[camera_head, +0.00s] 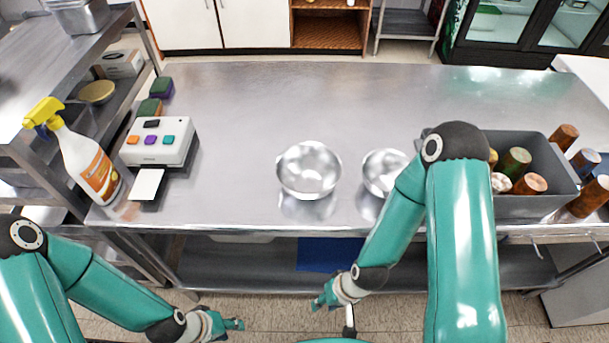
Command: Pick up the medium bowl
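Two shiny metal bowls stand upright on the steel counter. The left bowl (309,169) is in full view near the middle and looks the larger. The right bowl (381,171) is beside it, apart from it, and partly hidden by my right arm. I cannot tell for sure which is the medium bowl. My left gripper (234,324) is low in front of the counter, left of both bowls. My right gripper (318,303) is also below the counter's front edge, in front of the left bowl. Neither touches a bowl. Their fingers are too small to read.
The steel counter (250,100) is clear behind the bowls. At left stand a white button box (160,150), sponges (150,108) and a spray bottle (88,165). At right, a grey bin (540,205) holds several cylinders. Blue material (325,255) lies on the lower shelf.

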